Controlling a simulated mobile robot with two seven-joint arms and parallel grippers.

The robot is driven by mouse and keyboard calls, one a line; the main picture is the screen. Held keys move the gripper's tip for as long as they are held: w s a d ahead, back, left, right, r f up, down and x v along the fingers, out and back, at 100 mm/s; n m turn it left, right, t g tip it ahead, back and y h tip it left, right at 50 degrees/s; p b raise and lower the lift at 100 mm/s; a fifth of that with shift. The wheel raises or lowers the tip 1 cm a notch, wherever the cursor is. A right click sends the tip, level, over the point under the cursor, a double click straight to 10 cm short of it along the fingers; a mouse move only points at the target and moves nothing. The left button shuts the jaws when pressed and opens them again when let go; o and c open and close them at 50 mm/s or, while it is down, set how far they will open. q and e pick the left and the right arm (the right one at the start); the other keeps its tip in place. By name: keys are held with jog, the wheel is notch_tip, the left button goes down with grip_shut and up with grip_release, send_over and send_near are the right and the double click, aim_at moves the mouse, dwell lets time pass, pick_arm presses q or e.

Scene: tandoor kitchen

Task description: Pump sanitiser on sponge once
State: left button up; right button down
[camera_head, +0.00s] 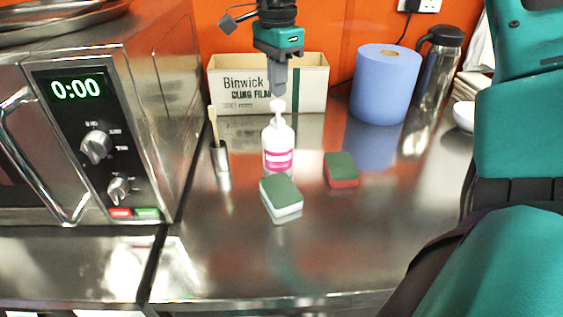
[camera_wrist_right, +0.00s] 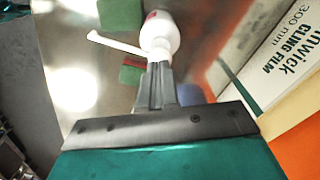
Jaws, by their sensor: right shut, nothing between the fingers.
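The sanitiser bottle (camera_head: 278,150) is white with a pink label and a pump top, upright on the steel counter. My right gripper (camera_head: 278,92) is shut and empty, with its fingertips just above the pump head; I cannot tell whether they touch. In the right wrist view the shut fingers (camera_wrist_right: 156,84) overlap the bottle (camera_wrist_right: 160,33), and its long white nozzle (camera_wrist_right: 116,43) points left. A green-and-white sponge (camera_head: 281,195) lies just in front of the bottle. A green-and-red sponge (camera_head: 341,169) lies to its right. My left gripper is not in view.
A cling film box (camera_head: 310,88) stands behind the bottle. A brush in a metal holder (camera_head: 221,160) stands left, beside the microwave (camera_head: 95,130). A blue paper roll (camera_head: 385,85) and a steel flask (camera_head: 437,70) are at the back right. The front counter is clear.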

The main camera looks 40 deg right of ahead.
aim_at(278, 102)
jog(key=shift+f, duration=0.15)
dwell(0.5)
jog(key=shift+f+b, duration=1.25)
jog(key=shift+f, duration=0.25)
jog(key=shift+r, duration=0.25)
jog(key=shift+r+p, duration=1.15)
jog(key=shift+r, duration=0.2)
notch_tip(278, 102, up, 4)
jog(key=p, duration=0.3)
jog(key=shift+r, duration=0.15)
jog(key=shift+r+p, duration=0.45)
jog(key=shift+r, duration=0.4)
